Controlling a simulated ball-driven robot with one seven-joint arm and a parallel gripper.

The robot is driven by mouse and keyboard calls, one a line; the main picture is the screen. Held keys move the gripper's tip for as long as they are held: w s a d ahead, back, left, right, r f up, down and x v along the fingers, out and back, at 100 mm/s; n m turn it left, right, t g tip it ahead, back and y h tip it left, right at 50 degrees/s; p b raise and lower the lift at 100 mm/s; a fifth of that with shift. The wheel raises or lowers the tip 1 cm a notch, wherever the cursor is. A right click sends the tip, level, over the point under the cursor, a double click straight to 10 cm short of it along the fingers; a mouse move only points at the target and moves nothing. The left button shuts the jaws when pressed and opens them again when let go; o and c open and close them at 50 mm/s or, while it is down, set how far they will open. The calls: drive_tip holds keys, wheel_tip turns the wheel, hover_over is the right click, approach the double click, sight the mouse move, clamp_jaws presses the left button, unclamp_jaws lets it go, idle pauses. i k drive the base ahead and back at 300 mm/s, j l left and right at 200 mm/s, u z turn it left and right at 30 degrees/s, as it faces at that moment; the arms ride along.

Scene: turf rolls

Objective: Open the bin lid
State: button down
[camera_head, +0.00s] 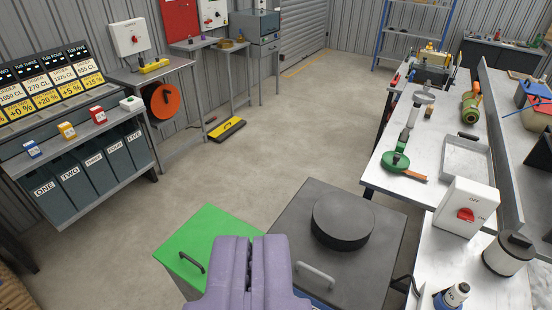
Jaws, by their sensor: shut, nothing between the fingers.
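My gripper (250,242) is at the bottom centre, its two purple fingers shut together and empty. To its left is a green lid (212,237) with a black bar handle (192,262) near its front left. To its right is a dark grey lid (290,222) with a light grey bar handle (315,274) near the front. A thick black round disc (343,220) sits on the grey lid. Both lids look closed and lie flat. I cannot tell which of the two is the bin lid. My fingers cover part of both, and contact cannot be judged.
A shelf with numbered dark bins (95,178) is at the left. The concrete floor (285,115) beyond the lids is mostly clear.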

sight(187, 254)
drive_tip(key=i+j, duration=0.2)
drive_tip(key=i, duration=0.45)
drive_tip(key=i+j+u, duration=0.15)
drive_tip(key=i, duration=0.5)
